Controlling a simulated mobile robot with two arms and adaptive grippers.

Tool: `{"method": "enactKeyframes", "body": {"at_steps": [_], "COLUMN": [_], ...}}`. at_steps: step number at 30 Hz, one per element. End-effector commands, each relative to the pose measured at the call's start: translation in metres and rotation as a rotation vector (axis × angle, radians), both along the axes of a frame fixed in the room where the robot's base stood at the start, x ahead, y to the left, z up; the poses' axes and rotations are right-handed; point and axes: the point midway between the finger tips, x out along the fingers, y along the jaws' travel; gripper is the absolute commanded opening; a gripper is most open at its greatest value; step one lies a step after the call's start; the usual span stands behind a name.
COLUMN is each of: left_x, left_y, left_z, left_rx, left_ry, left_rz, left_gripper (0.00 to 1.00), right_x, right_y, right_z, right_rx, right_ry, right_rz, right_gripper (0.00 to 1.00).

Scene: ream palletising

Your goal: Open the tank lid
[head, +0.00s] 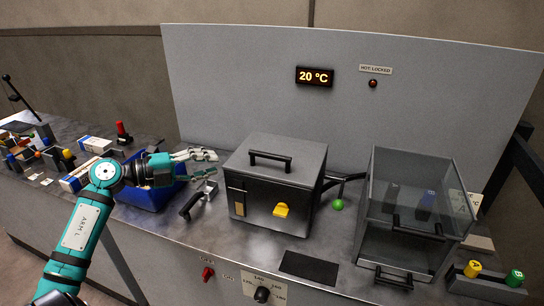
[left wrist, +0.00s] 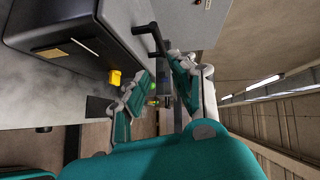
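The tank (head: 262,192) is a dark grey box on the metal bench, with its lid (head: 300,158) down. A black bar handle (head: 270,158) stands on the lid, and a yellow latch (head: 282,210) is on the front. My left gripper (head: 213,163) is just left of the tank at about lid height, its fingers apart and empty, pointing toward the handle. In the left wrist view, the fingers (left wrist: 165,80) are spread, with the tank (left wrist: 75,25), handle (left wrist: 152,38) and yellow latch (left wrist: 114,78) beside them. My right gripper is not in view.
A transparent case (head: 408,215) with black handles stands right of the tank. A blue bin (head: 150,195) lies under my left arm. A display (head: 314,76) reads 20 °C, beside a "HOT LOCKED" lamp (head: 373,84). A dark mat (head: 308,268) lies in front of the tank.

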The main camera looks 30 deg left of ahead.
Motion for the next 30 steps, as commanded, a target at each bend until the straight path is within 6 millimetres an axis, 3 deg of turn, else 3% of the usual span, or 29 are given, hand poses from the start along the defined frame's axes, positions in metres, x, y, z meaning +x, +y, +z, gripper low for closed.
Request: {"method": "enactKeyframes", "body": {"at_steps": [5,21,30], "left_x": [0.018,0.115,0.142], "left_y": [-0.012,-0.073,-0.090], "left_z": [-0.001,-0.016,-0.023], "left_rx": [-0.002,-0.004,-0.002], "left_ry": [-0.001,-0.003,0.000], "left_rz": [-0.004,-0.003,-0.003], "left_gripper": [0.25,0.25,0.25], "right_x": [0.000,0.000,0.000], "right_y": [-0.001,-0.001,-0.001], "right_z": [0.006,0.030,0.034], "right_rx": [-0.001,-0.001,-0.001], "right_ry": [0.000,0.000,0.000], "right_rz": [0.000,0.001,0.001], "right_gripper": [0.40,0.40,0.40]}}
